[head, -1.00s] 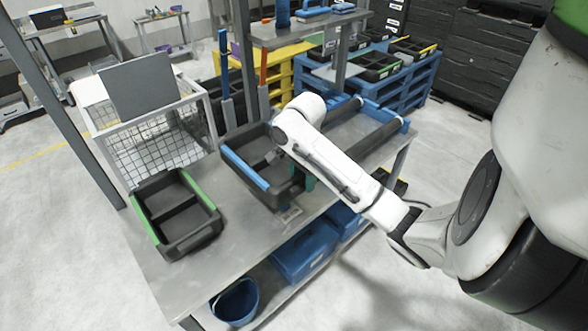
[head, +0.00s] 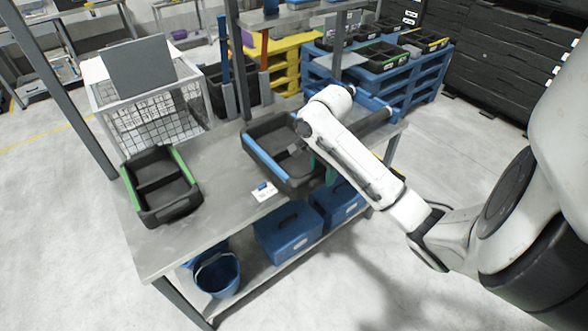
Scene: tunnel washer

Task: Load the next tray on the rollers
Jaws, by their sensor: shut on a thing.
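A dark grey tray with a blue rim strip (head: 265,161) is at the middle of the bench. It is at the near left end of the rollers (head: 372,122), which sit in a blue frame. I cannot tell whether it rests on the bench or is slightly raised. My gripper (head: 297,149) is shut on this tray at its right side; my white wrist hides much of the fingers and the tray's right end. A second dark tray, with green rim strips (head: 183,165), lies apart on the bench's left end.
A small white and blue card (head: 264,190) lies on the bench (head: 218,177) by the held tray. A wire basket (head: 150,125) stands behind. Posts (head: 238,60) rise at the back edge. Blue boxes (head: 290,235) and a blue bucket (head: 217,272) are on the lower shelf.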

